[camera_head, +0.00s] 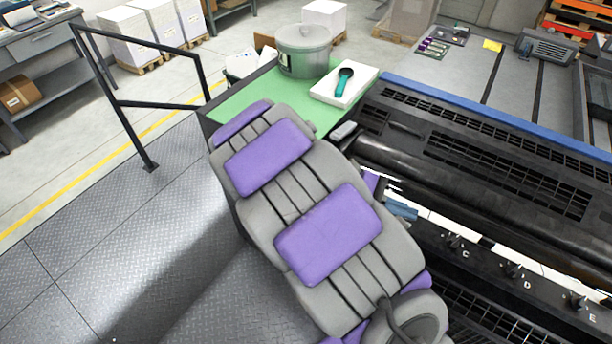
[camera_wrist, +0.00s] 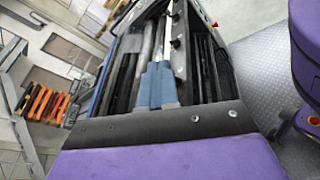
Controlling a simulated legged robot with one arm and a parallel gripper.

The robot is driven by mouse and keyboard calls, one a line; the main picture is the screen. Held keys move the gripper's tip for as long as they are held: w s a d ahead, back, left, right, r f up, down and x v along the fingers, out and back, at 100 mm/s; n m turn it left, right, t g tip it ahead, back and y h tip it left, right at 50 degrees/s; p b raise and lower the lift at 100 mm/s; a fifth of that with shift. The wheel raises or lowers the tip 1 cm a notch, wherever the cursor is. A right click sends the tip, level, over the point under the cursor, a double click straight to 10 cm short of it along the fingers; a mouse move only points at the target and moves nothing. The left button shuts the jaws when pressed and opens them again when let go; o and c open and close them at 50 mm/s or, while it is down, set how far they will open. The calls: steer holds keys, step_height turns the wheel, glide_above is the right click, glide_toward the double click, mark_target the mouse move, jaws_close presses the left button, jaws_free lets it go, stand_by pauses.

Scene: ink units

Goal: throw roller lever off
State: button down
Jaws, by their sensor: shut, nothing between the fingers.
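A black rail on the ink unit carries small dark levers, C (camera_head: 455,241), D (camera_head: 512,270) and E (camera_head: 577,300), in the head view. No label in view says which is the roller lever, and its setting cannot be told. In the wrist view a small lever (camera_wrist: 176,43) shows on the rail beyond the fingers. My gripper (camera_wrist: 158,72) has blue-grey fingers, shut together and empty, pointing along the rollers. Its tip (camera_head: 402,210) shows beside my arm in the head view, left of lever C. My arm hides the rest of the gripper.
Black rollers (camera_head: 450,180) and slotted covers (camera_head: 510,165) fill the right side. A green top (camera_head: 240,97) holds a lidded pot (camera_head: 303,50) and a white tray (camera_head: 325,92) with a teal-handled tool. A black railing (camera_head: 125,103) stands left. The metal floor (camera_head: 130,230) is clear.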

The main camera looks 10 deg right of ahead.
steer(key=w+a+f+n+t+h, duration=0.4)
steer(key=w+a+n+t, duration=0.1)
steer(key=w, duration=0.2)
steer(key=w+a+f+n+t+h, duration=0.3)
steer(key=w+a+n+t, duration=0.15)
steer(key=w, duration=0.35)
steer(key=w+a+f+n+t+y, duration=0.2)
steer(key=a+f+n+t+y, duration=0.3)
steer(key=a+f+n+t, duration=0.6)
steer(key=shift+w+a+f+n+t+p, duration=0.4)
steer(key=shift+a+f+t, duration=0.75)
steer(key=shift+a+f, duration=1.15)
steer(key=shift+r, duration=0.1)
steer(key=b+x, duration=0.2)
steer(key=x, duration=1.2)
steer(key=shift+d, duration=0.1)
